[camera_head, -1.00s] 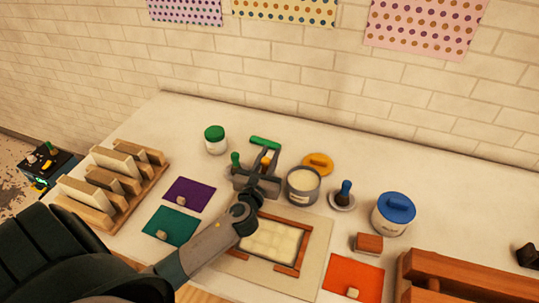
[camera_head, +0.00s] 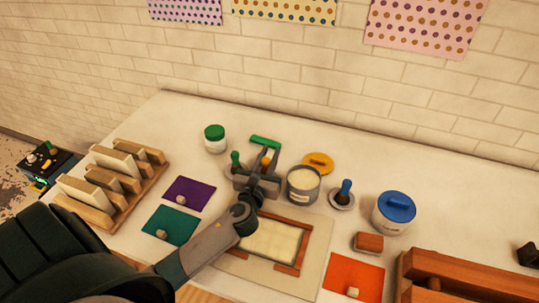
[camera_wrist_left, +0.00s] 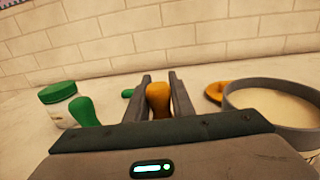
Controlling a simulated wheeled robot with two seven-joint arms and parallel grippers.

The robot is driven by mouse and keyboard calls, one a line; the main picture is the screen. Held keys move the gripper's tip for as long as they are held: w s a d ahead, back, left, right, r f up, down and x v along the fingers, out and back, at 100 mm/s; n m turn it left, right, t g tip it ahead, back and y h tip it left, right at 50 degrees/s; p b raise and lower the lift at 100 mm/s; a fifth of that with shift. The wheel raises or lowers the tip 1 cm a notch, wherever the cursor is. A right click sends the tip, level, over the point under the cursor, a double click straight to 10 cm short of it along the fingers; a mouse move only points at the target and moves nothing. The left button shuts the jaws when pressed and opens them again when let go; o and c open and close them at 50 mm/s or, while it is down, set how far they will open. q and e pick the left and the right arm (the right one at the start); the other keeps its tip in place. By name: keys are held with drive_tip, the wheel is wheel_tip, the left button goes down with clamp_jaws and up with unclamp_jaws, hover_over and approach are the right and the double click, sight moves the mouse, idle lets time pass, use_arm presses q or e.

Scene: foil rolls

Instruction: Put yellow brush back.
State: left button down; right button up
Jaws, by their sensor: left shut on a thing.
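My left gripper (camera_head: 264,166) is shut on the yellow brush (camera_head: 267,160), behind and left of the open grey pot (camera_head: 303,184) of pale cream. In the left wrist view the brush's rounded orange-yellow handle (camera_wrist_left: 158,98) stands upright between the two fingers. Its lower end is hidden by my gripper, so I cannot tell whether it touches anything below. The pot's yellow lid (camera_head: 318,160) lies on the table behind the pot. My right gripper is not in view.
A green brush (camera_head: 235,160) stands close left of my gripper, with a green-lidded jar (camera_head: 215,140) beyond. A green bar (camera_head: 265,141) lies behind. A blue brush (camera_head: 345,190) and blue-lidded jar (camera_head: 394,214) stand right. A wooden frame (camera_head: 289,268) lies in front.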

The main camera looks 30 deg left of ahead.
use_arm(q)
drive_tip(key=shift+f, duration=0.4)
idle(0.3)
drive_tip(key=c, duration=1)
unclamp_jaws()
drive_tip(key=shift+r, duration=0.1)
drive_tip(key=shift+r+p, duration=0.85)
drive_tip(key=shift+r, duration=0.05)
wheel_tip(320, 180, up, 7)
drive_tip(key=p, duration=0.7)
drive_tip(key=shift+p, duration=0.3)
idle(0.3)
